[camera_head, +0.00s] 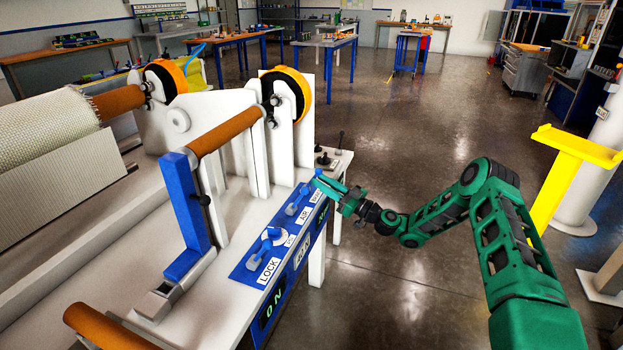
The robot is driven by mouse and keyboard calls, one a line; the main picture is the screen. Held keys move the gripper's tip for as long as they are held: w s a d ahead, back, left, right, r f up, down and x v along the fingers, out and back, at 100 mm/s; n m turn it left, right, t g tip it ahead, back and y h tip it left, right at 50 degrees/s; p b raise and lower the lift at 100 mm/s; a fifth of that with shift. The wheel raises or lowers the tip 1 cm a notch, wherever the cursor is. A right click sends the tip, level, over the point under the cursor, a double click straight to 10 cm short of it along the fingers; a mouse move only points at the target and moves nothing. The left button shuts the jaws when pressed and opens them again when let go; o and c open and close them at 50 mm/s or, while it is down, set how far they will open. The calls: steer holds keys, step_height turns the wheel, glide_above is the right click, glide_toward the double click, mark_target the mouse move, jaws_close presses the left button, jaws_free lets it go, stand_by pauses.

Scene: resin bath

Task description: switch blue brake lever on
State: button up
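The blue control panel (246,269) runs along the near edge of the white machine, with labels LOCK, GO, AIR and a partly covered one that seems to begin "BRA". A blue lever (266,242) stands near the LOCK and GO labels, and another blue lever (297,203) stands near AIR. At the panel's far end, a small blue part (319,173), possibly the brake lever, is beside my gripper (333,188). My green arm reaches in from the right. The fingertips overlap the panel's far end; contact and finger opening are too small to make out.
A blue upright bracket (188,205) and an orange-brown roller (226,131) stand left of the panel. A small box with black joysticks (327,157) lies just beyond it. A yellow stand (562,165) is at the right. The floor between is open.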

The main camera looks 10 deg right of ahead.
steer(key=v, duration=0.3)
steer(key=shift+s+d+f, duration=0.15)
steer(key=shift+d, duration=0.1)
